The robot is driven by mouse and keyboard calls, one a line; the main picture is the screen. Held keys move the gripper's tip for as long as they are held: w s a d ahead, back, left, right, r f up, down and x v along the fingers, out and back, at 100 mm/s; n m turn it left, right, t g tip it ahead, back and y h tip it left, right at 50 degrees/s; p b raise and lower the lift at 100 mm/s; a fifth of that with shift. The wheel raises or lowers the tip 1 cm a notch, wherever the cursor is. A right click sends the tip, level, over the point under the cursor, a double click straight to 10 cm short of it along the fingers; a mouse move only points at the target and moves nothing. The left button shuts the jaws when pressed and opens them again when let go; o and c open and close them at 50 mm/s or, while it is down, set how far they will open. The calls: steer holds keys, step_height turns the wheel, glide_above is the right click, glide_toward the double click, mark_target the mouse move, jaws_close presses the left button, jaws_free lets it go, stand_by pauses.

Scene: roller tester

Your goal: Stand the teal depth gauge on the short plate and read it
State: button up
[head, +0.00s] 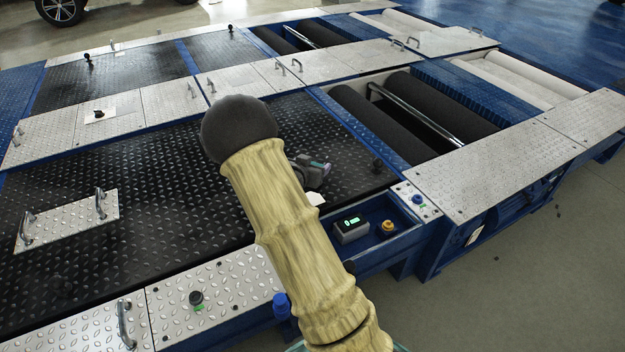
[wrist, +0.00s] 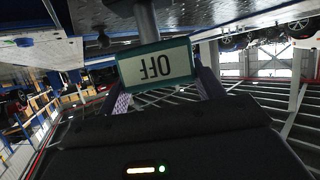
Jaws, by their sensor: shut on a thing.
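The teal depth gauge (wrist: 157,66) is in my gripper (wrist: 163,88). In the wrist view its display reads "OFF", upside down, and a grey stem runs from its body to the top edge. I cannot tell whether the gauge's foot touches anything. Several bright metal plates lie around; a small one with two handles (head: 68,222) is on the left. I cannot tell which is the short plate.
Black rollers (head: 428,108) sit in an open pit at the right. Handles and dark knobs rise from the plates. The black tread plate (head: 150,225) is mostly clear.

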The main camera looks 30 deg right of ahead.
step_height(320, 180, down, 5)
steer(key=b, duration=0.3)
steer(key=o, duration=1.3)
steer(key=shift+f, duration=0.1)
steer(key=shift+s+a+r, duration=0.1)
steer(key=shift+r, duration=0.15)
steer(key=p+v, duration=0.5)
steer(key=v, duration=0.6)
steer(key=shift+s+a, duration=0.25)
